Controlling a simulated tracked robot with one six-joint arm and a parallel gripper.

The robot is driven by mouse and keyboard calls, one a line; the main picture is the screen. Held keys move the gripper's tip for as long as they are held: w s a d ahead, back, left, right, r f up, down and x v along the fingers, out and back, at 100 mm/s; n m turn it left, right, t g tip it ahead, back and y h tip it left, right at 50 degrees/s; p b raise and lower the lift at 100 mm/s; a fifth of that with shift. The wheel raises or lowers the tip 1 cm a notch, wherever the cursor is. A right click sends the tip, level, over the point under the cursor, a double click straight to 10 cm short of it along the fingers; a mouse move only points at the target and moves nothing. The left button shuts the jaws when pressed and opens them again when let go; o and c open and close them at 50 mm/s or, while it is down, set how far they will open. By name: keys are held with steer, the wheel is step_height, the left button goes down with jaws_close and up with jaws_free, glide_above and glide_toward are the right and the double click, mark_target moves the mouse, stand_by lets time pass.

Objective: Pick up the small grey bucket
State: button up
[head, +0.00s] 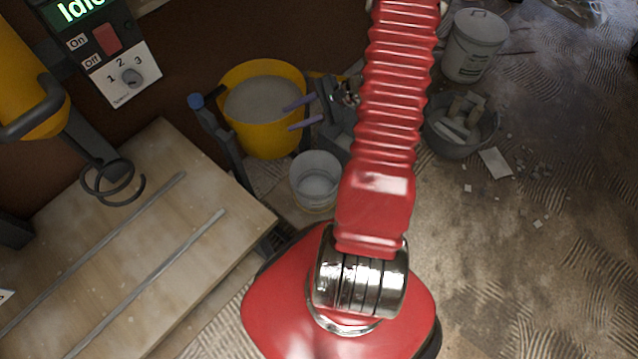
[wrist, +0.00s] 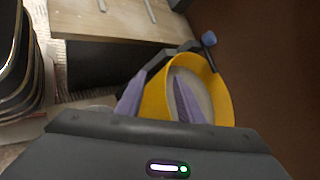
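A small pale grey bucket (head: 314,183) stands upright on the floor in the head view, just below a large yellow tub. It looks empty, though its inside is only partly clear. My gripper (head: 288,118) is above and behind it, in front of the yellow tub. I cannot make out the small bucket for sure in the wrist view.
The yellow tub (head: 262,140) holds grey material and also shows in the wrist view (wrist: 222,108). A wooden-topped platform (head: 130,230) is at left. A dark bucket of rubble (head: 455,150) and a white lidded bucket (head: 474,48) stand at right, with debris on the floor.

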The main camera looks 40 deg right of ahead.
steer(key=s+d+f+m+t+h, duration=0.35)
steer(key=d+f+m, duration=0.2)
steer(key=f, duration=0.45)
steer(key=s+d+f+m+t+h, duration=0.2)
steer(key=s+d+f+m, duration=0.4)
steer(key=f, duration=0.4)
steer(key=s+d+f+m+h, duration=0.1)
steer(key=s+f+m+h, duration=0.2)
steer(key=s+f, duration=0.3)
steer(key=s+d+f+m+h, duration=0.1)
steer(key=s+f+m+h, duration=0.3)
steer(key=f, duration=0.8)
steer(key=shift+s+f+m+g, duration=0.3)
steer(key=shift+s+m+g, duration=0.25)
steer(key=shift+s, duration=0.7)
steer(key=shift+x, duration=4.3)
steer(key=shift+w+a+r, duration=0.1)
steer(key=shift+r, duration=0.05)
